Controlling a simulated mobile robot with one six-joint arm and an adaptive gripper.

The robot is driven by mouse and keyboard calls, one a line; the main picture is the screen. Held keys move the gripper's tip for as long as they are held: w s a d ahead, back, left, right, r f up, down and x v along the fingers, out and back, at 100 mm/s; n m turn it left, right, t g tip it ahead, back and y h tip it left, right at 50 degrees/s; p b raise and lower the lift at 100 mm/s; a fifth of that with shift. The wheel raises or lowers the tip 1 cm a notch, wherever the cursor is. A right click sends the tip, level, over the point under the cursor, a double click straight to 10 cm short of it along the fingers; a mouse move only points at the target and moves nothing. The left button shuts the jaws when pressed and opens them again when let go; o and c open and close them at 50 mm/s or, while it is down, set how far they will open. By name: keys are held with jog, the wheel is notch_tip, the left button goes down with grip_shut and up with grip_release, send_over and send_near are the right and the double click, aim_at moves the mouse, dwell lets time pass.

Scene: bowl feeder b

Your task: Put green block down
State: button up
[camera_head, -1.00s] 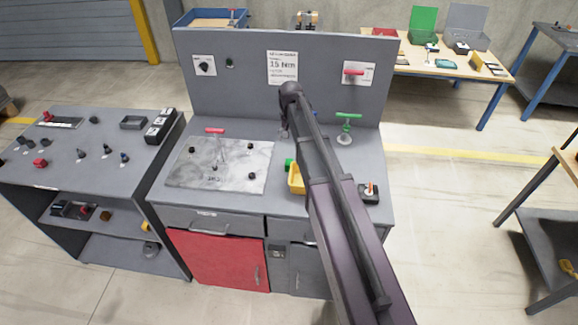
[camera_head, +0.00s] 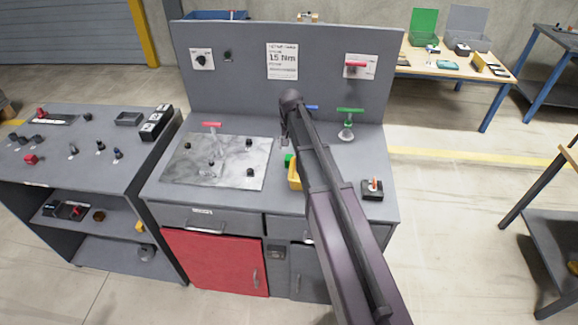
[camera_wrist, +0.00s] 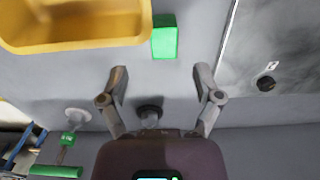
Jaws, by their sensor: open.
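The green block (camera_head: 288,160) rests on the grey bench top, just left of the yellow bin (camera_head: 294,179), partly hidden behind my arm in the head view. In the wrist view the green block (camera_wrist: 165,38) stands close beside the right edge of the yellow bin (camera_wrist: 75,47). My gripper (camera_wrist: 161,72) is open and empty, its two fingers spread apart. The block lies beyond the fingertips, between their lines and clear of both.
A marble plate (camera_head: 205,175) with small knobs and a red handle lies left of the block. A green T-handle (camera_head: 350,111) and a blue handle (camera_head: 312,107) stand toward the back panel (camera_head: 235,85). A small box with an orange lever (camera_head: 372,190) sits at the right.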

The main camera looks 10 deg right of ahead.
aim_at(289, 157)
jog(key=shift+f+b, duration=0.7)
jog(key=shift+f, duration=0.35)
jog(key=shift+a+f+b, duration=0.15)
jog(key=shift+f+b, duration=1.15)
jog(key=shift+a+f+b, duration=0.1)
jog(key=shift+f+b, duration=1.2)
grip_shut()
